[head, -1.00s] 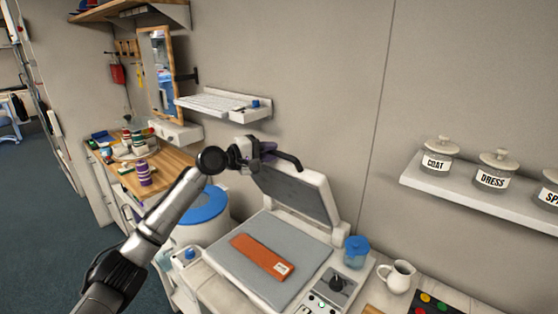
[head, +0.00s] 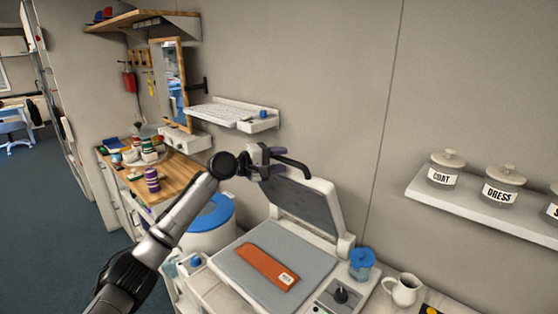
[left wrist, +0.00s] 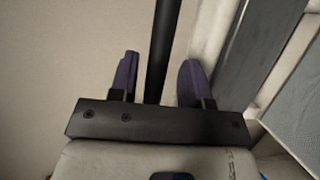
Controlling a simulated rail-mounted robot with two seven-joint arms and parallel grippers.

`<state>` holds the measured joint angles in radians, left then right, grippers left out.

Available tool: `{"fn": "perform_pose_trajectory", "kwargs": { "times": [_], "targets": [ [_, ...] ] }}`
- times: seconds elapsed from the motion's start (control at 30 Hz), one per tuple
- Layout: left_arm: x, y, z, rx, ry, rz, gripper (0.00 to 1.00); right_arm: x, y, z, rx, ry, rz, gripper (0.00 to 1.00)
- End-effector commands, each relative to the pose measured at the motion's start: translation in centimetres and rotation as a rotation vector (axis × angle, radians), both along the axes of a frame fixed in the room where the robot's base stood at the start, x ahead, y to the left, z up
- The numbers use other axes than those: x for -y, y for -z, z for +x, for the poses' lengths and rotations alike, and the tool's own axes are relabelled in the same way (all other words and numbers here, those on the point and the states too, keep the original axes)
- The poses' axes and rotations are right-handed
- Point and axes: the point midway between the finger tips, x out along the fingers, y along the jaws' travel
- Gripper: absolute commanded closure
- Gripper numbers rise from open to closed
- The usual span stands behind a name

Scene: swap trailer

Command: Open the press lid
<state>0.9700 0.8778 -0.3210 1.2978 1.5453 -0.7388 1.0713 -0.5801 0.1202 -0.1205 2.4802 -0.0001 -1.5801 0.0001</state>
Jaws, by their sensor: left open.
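The press lid (head: 308,203) stands raised and tilted back toward the wall, above the press's grey pad (head: 312,262). Its dark curved handle (head: 296,164) sticks out at the upper edge. My left gripper (head: 277,162) is at this handle, with its purple fingers open. In the left wrist view the dark bar of the handle (left wrist: 162,45) runs between the two spread fingers, with gaps visible on both sides. An orange folded cloth with a white label (head: 264,266) lies flat on the pad. My right gripper is not in view.
A blue-topped cup (head: 362,264) and a white pitcher (head: 403,290) stand right of the press. A white bin with a blue lid (head: 211,216) is at its left. A white wall shelf (head: 231,115) is above, and a jar shelf (head: 480,209) is at the right.

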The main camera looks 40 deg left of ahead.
Motion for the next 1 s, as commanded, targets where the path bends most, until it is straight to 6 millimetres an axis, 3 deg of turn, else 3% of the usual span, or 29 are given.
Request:
{"fn": "perform_pose_trajectory", "kwargs": {
  "times": [0.27,0.7,1.0],
  "targets": [
    [-0.5,0.1,-1.0,0.002,-0.002,0.003,0.56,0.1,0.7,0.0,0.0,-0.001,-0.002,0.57],
    [-3.7,-0.2,-8.6,-0.001,-0.003,0.004,0.56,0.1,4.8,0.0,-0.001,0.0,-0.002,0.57],
    [-5.0,-0.7,-12.0,-0.001,-0.001,0.001,0.56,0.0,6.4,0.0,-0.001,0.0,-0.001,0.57]
  ]
}}
